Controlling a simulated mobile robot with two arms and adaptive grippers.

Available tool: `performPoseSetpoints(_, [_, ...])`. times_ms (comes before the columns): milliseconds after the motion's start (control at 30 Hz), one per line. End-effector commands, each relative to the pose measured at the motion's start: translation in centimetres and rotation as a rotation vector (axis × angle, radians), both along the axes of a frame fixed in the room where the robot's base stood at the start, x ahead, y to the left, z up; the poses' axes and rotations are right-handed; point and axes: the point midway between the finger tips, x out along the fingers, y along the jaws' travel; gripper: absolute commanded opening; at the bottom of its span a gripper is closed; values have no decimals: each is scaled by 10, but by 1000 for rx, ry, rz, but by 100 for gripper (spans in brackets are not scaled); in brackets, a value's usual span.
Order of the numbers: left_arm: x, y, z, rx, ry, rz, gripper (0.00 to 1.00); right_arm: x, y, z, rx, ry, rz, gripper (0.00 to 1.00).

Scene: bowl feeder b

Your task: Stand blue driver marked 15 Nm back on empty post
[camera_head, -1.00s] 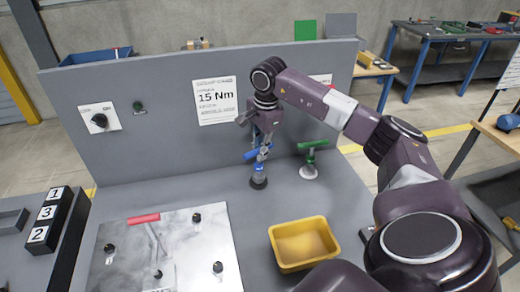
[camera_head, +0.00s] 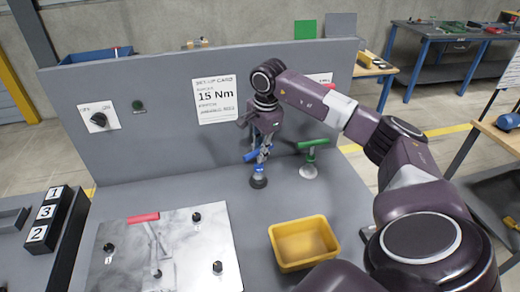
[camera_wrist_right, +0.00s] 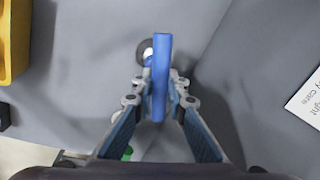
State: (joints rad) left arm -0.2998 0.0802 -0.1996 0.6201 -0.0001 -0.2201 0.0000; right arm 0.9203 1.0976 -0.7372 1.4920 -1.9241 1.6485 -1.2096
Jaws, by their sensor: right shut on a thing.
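The blue driver (camera_head: 251,156) has a T-shaped handle, and my right gripper (camera_head: 265,148) is shut on it just under the crossbar. In the right wrist view the blue crossbar (camera_wrist_right: 160,75) lies between the fingers (camera_wrist_right: 158,95). The driver's lower blue part is directly above a post with a dark round base (camera_head: 258,183). I cannot tell whether the driver touches or sits on the post. In the right wrist view the base (camera_wrist_right: 144,47) shows partly behind the handle. No torque mark is readable on the driver. My left gripper is out of view.
A green driver (camera_head: 313,144) stands upright on a pale base just right of the blue one. A yellow bin (camera_head: 304,262) is in front. A metal plate with knobs (camera_head: 190,245) lies left. The grey panel with a 15 Nm card (camera_head: 217,101) rises behind.

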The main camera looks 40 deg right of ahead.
Motion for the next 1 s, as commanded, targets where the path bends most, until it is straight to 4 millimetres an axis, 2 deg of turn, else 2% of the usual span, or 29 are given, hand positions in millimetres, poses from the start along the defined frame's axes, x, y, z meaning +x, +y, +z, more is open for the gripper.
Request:
performPoseSetpoints(233, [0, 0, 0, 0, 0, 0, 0, 1, 0, 1, 1, -3, -1, 0])
performPoseSetpoints(267, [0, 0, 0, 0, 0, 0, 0, 1, 0, 1, 1, -3, -1, 16])
performPoseSetpoints(433, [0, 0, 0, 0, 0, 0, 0, 0, 0, 1, 1, -2, 0, 33])
performPoseSetpoints(767, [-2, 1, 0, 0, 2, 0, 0, 0, 0, 3, 0, 0, 0, 33])
performPoseSetpoints(867, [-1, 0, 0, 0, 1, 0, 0, -1, 0, 15, 0, -3, 0, 33])
performPoseSetpoints(1000, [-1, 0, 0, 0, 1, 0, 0, -4, 1, 43, 0, -7, 0, 33])
